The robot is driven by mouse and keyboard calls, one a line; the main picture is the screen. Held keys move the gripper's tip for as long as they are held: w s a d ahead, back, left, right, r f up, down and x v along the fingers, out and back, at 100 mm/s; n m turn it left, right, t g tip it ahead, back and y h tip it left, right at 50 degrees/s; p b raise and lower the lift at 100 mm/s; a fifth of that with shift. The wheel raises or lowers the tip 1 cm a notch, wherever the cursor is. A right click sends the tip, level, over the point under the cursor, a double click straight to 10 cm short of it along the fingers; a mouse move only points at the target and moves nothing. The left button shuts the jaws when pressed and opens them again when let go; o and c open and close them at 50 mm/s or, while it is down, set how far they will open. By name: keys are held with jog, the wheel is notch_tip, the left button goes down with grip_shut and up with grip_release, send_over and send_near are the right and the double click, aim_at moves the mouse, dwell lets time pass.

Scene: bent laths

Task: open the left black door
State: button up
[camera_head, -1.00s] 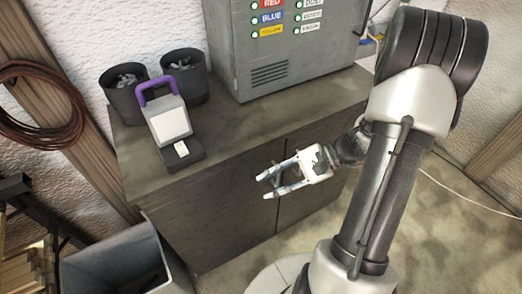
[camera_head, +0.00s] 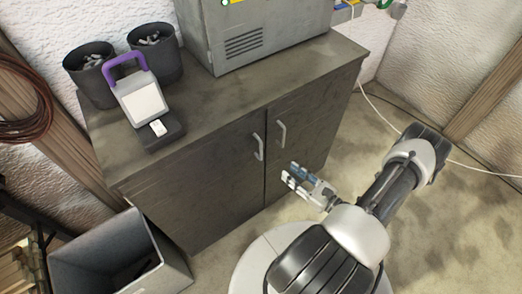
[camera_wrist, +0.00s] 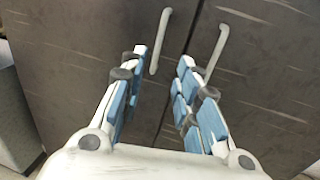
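The left black door (camera_head: 208,180) of the low cabinet is shut, with a pale vertical bar handle (camera_head: 258,147) near its right edge. The right door (camera_head: 300,135) is also shut, with its own handle (camera_head: 281,134) just across the seam. My gripper (camera_head: 288,174) is open and empty, below and to the right of the handles, in front of the right door. In the wrist view the two blue-padded fingers (camera_wrist: 160,68) are spread apart. The left door's handle (camera_wrist: 160,42) shows between them, and the right handle (camera_wrist: 216,52) shows near the right finger.
A grey open bin (camera_head: 120,262) stands on the floor before the cabinet's left end. On the cabinet top (camera_head: 205,92) are two dark pots (camera_head: 90,75), a purple-handled device (camera_head: 141,100) and a grey box (camera_head: 262,30). A pale cable (camera_head: 400,130) crosses the floor at right.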

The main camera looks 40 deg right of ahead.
aim_at(261, 158)
jog(key=w+a, duration=0.1)
jog(key=w, duration=0.4)
jog(key=w+a+b, duration=0.1)
jog(key=w, duration=0.4)
jog(key=w+a+b, duration=0.1)
jog(key=w, duration=0.4)
jog(key=shift+s, duration=0.1)
grip_shut()
